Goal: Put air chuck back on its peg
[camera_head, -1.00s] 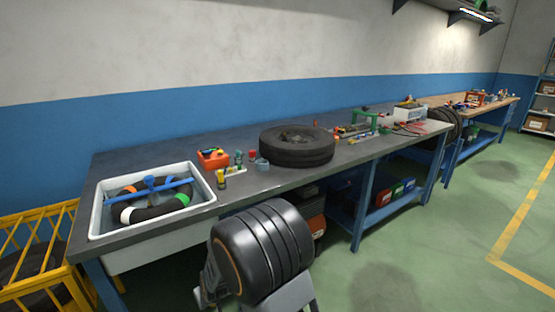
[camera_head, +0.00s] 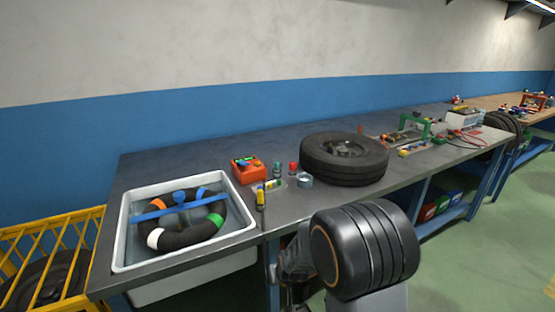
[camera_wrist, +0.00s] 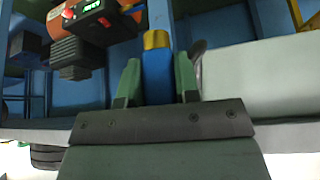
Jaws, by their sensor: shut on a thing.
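My gripper (camera_wrist: 157,88) is in the wrist view, its two green fingers closed on either side of a blue piece with a brass-coloured end, which I take for the air chuck (camera_wrist: 157,65). Its brass end points away from my gripper, and its lower part is hidden behind the gripper body. In the head view my arm hides the gripper and the air chuck. I cannot make out the peg in either view.
The grey bench (camera_head: 250,222) carries a white sink (camera_head: 117,250) with a tube in it, an orange box (camera_head: 248,171) and a tyre (camera_head: 343,170). A yellow cage (camera_head: 30,240) stands at left. An orange unit with a lit display (camera_wrist: 95,12) shows in the wrist view.

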